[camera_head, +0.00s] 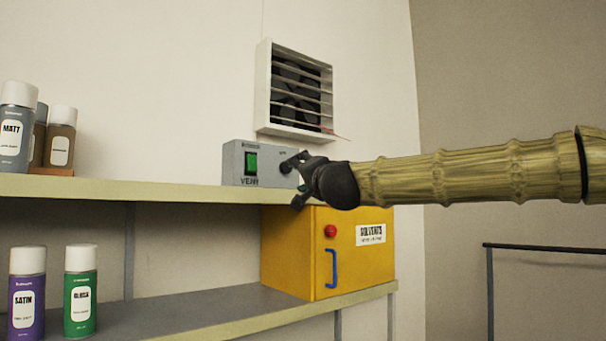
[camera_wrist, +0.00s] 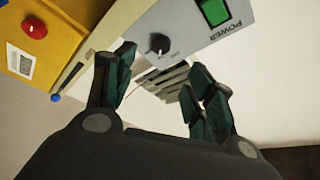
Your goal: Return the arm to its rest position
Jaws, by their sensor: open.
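My arm (camera_head: 460,175) reaches in from the right in the head view, with a bamboo-like surface. My gripper (camera_head: 299,180) is in front of the grey control box, near its right side. In the wrist view my gripper (camera_wrist: 165,88) has its two dark fingers spread apart with nothing between them. The grey control box (camera_head: 237,164) stands on the upper shelf and has a green power switch (camera_head: 252,162). Its dark knob (camera_wrist: 160,44) lies beyond the finger gap in the wrist view. My gripper partly hides the box's right side in the head view.
A slatted wall vent (camera_head: 296,92) is above the box. A yellow solvents cabinet (camera_head: 300,254) with a blue handle (camera_head: 331,268) stands on the lower shelf (camera_head: 215,312). Spray cans (camera_head: 15,130) stand at left on the upper shelf (camera_head: 120,187). A dark rail (camera_head: 545,248) is at right.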

